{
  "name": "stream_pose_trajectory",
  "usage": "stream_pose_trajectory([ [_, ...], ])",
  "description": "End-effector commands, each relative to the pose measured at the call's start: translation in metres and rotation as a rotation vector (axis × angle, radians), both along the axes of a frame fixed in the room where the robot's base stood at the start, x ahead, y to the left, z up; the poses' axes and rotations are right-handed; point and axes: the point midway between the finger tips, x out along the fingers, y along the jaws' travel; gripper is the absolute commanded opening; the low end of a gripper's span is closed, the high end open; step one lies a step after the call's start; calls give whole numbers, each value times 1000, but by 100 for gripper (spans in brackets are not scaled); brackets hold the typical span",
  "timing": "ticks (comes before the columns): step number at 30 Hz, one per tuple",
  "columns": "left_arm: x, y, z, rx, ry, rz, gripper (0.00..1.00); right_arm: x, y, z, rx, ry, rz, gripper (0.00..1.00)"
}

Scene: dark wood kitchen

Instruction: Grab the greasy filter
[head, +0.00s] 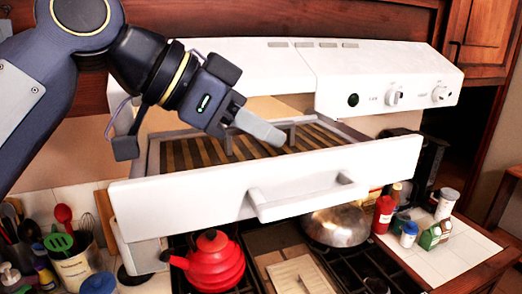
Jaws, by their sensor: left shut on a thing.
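The greasy filter (190,154) is a brown-striped panel with a grey frame, lying inside the pulled-out white drawer of the range hood. My left gripper (268,134) reaches in over the drawer from the upper left. Its light grey fingers are shut on the filter, near a small grey upright part at its middle. The exact contact is hidden behind the fingers and the drawer front. The near part of the filter is hidden by the drawer front (190,199). My right gripper is not in view.
The hood body (390,75) with its knobs is above and behind. The drawer handle (310,198) sticks out in front. Below are a red kettle (213,265), a metal lid (338,228), a utensil holder (75,268), and bottles including a red one (383,215).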

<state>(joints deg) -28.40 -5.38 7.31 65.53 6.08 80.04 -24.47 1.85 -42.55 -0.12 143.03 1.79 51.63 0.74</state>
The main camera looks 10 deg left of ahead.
Motion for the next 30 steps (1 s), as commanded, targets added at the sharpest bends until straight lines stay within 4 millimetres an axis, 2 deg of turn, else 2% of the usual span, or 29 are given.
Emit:
stream_pose_trajectory([
  [14, 0, 0, 9, -2, -4, 0, 0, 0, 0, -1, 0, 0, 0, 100],
  [20, 0, -1, 29, -3, -3, -2, 0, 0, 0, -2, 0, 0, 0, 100],
  [30, 1, -1, 76, -4, -5, -3, 0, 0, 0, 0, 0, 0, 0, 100],
])
